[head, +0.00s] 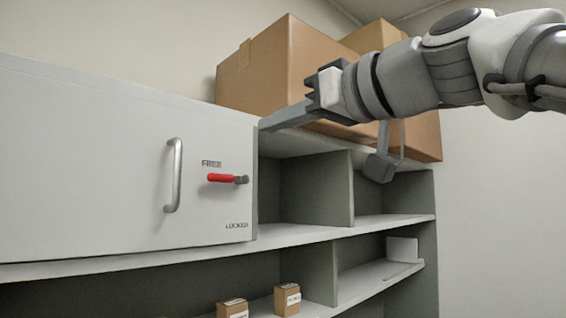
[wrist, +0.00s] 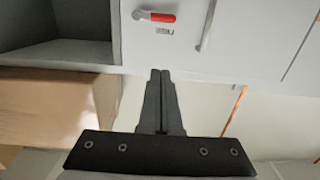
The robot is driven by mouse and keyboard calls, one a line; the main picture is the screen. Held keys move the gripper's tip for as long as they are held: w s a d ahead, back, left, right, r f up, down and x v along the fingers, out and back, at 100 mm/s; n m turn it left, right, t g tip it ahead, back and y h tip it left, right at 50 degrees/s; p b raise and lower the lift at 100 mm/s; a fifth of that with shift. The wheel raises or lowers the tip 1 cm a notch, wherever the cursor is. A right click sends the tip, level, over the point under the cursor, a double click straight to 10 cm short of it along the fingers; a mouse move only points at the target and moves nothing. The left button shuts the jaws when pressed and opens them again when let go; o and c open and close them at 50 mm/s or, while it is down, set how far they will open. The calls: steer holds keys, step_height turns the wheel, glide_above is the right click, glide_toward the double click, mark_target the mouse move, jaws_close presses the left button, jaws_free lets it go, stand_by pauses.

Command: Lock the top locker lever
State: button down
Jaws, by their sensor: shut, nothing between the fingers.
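The top locker's lever (head: 222,178) has a red handle. It lies horizontal on the white locker door (head: 90,160), pointing left from its dark pivot. The label FREE is above it and LOCKED is below right. The lever also shows at the top of the wrist view (wrist: 155,16), where the picture is turned over. My gripper (head: 262,124) is in front of the locker's upper right corner, above and right of the lever and apart from it. In the wrist view its fingers (wrist: 160,72) are together and empty.
A vertical silver handle (head: 174,175) stands on the door just left of the lever. Open grey compartments (head: 310,190) lie to the right. Large cardboard boxes (head: 290,70) sit on top behind my gripper. Two small boxes (head: 287,299) stand on a lower shelf.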

steer(key=p+x, duration=0.1)
steer(key=x, duration=0.2)
steer(key=f+p+x, duration=0.1)
steer(key=x, duration=0.3)
steer(key=f+p+x, duration=0.1)
steer(key=x, duration=0.2)
steer(key=shift+w+a, duration=0.2)
steer(key=shift+w, duration=0.05)
steer(key=shift+f, duration=0.7)
steer(key=shift+w+f, duration=0.1)
steer(key=shift+f, duration=0.2)
steer(key=shift+a+f+n+b, duration=0.1)
steer(key=shift+f+n+b, duration=0.45)
steer(key=shift+b, duration=1)
